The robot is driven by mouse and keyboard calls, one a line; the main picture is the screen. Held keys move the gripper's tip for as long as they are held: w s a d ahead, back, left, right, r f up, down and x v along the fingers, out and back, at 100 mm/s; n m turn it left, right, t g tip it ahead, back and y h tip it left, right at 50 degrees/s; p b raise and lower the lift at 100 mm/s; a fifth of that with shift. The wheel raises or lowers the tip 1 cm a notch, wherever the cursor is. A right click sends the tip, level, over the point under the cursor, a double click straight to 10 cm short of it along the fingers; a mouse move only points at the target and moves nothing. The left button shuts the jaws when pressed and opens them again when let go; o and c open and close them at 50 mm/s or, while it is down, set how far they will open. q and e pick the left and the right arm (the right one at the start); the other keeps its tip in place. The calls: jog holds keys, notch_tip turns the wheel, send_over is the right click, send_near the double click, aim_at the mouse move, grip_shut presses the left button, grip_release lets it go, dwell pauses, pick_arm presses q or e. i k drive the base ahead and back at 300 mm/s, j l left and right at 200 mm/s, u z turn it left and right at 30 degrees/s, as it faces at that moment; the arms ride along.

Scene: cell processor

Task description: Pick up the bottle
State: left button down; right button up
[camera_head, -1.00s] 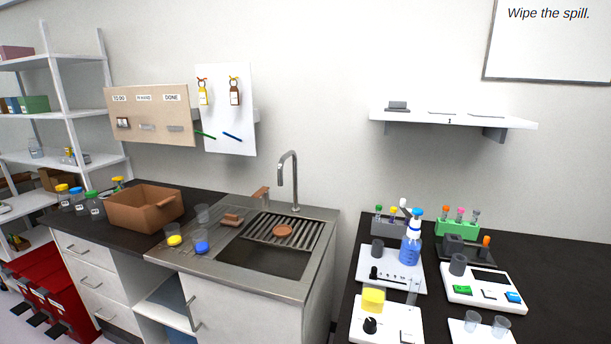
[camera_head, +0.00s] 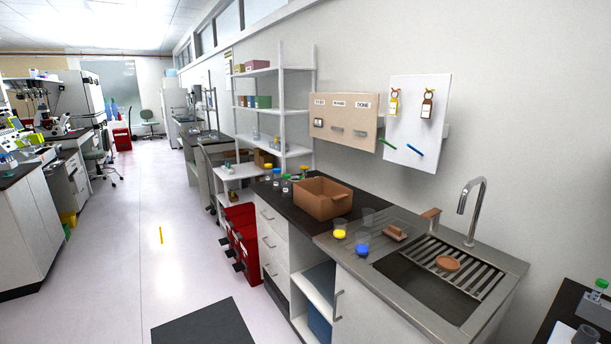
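Several small bottles (camera_head: 285,188) with yellow, blue and green caps stand close together on the black counter, left of the brown box. The blue bottle seen earlier on the right-hand bench is out of view now. Neither of my grippers is in view.
The brown open box (camera_head: 322,205) stands beside a steel sink (camera_head: 425,290) with a tall faucet (camera_head: 471,205). Small yellow and blue items (camera_head: 362,250) lie by the sink. A dark mat (camera_head: 205,326) lies on the floor; the aisle at left is open.

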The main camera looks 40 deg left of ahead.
aim_at(269, 173)
jog(key=u, duration=1.5)
